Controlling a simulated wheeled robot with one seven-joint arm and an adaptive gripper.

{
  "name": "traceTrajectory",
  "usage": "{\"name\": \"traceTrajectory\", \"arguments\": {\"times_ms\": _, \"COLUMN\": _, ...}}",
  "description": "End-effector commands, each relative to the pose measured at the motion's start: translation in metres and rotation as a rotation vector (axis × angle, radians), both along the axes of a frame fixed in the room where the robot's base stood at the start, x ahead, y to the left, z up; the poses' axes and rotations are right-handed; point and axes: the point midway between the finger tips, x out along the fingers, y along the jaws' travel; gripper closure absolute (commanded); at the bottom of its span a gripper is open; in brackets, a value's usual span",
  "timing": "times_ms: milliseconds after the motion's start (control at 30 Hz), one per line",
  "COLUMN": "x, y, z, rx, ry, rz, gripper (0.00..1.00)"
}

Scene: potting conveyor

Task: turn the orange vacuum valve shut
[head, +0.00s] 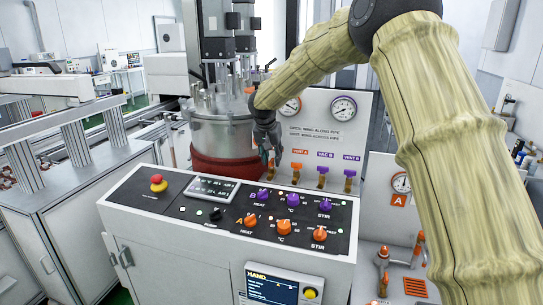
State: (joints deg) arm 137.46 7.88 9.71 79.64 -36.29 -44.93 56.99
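The valve panel (330,118) stands upright behind the console and carries a row of small brass valves with coloured handles. My gripper (267,156) points down in front of the row's left end. An orange and brass bit (271,167) shows just beside its fingertips; this seems to be the orange vacuum valve, mostly hidden by my gripper. To its right are the orange vent A valve (297,168), the purple vac B valve (323,172) and the purple vent B valve (350,176). I cannot tell whether my fingers touch the valve or how far they are apart.
Two round gauges (343,107) sit above the valves. The console (230,215) in front bears orange and purple knobs and a red stop button (158,183). A metal vessel (220,135) with a red band stands close left of my gripper.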

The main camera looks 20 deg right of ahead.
Motion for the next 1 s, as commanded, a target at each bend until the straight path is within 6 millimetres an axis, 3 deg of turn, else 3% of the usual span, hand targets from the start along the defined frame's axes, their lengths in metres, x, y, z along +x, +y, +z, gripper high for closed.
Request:
{"name": "traceTrajectory", "arguments": {"times_ms": 433, "x": 0.0030, "y": -0.0016, "z": -0.0088, "rx": 0.001, "ry": -0.001, "rz": -0.001, "gripper": 0.69}}
{"name": "traceTrajectory", "arguments": {"times_ms": 467, "x": 0.0030, "y": -0.0016, "z": -0.0088, "rx": 0.001, "ry": -0.001, "rz": -0.001, "gripper": 0.71}}
{"name": "traceTrajectory", "arguments": {"times_ms": 633, "x": 0.0029, "y": -0.0017, "z": -0.0086, "rx": 0.001, "ry": -0.001, "rz": -0.001, "gripper": 1.00}}
{"name": "traceTrajectory", "arguments": {"times_ms": 1000, "x": 0.0025, "y": -0.0025, "z": -0.0081, "rx": 0.000, "ry": 0.000, "rz": 0.038, "gripper": 1.00}}
